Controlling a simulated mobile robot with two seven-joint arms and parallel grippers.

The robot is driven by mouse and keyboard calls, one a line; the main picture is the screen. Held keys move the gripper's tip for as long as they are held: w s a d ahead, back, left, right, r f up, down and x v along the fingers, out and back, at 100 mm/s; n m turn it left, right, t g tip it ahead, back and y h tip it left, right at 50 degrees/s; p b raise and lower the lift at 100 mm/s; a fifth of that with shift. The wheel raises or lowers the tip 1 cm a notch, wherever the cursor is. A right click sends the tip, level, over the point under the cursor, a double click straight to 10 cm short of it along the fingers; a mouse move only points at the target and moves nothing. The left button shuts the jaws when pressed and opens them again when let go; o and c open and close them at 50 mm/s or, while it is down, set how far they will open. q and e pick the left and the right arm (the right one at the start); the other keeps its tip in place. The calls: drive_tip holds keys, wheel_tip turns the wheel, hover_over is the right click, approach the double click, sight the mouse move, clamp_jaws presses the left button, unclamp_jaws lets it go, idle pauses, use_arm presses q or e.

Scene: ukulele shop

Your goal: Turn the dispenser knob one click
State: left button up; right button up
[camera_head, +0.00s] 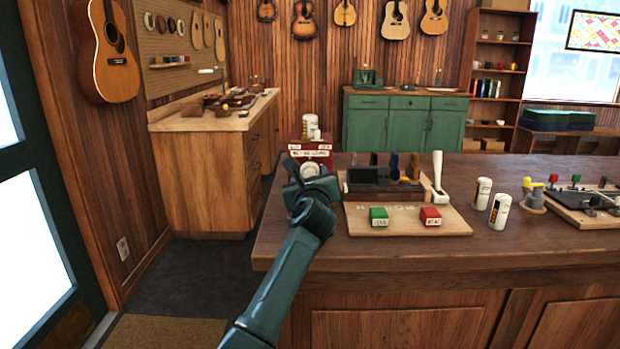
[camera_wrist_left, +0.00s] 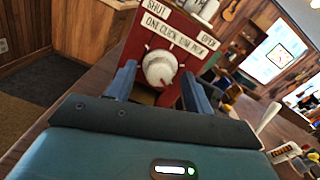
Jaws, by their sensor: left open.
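The dispenser (camera_head: 310,149) is a dark red box with white labels at the left end of the wooden counter. My left gripper (camera_wrist_left: 152,88) is open, with one blue finger on each side of the knob. Whether the fingers touch the knob cannot be told. In the head view my left gripper (camera_head: 311,178) hides part of the dispenser's front. My right gripper is not in view.
Right of the dispenser stand a dark tool rack (camera_head: 380,179), a white-handled tool (camera_head: 438,178) and a light board (camera_head: 405,220) with a green block (camera_head: 379,216) and a red block (camera_head: 431,216). White bottles (camera_head: 499,210) stand further right. The counter's front left is clear.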

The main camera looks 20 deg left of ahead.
use_arm(q)
drive_tip(key=shift+w, duration=0.1)
drive_tip(key=shift+c, duration=0.2)
drive_tip(key=c, duration=0.9)
drive_tip(key=shift+c, duration=0.2)
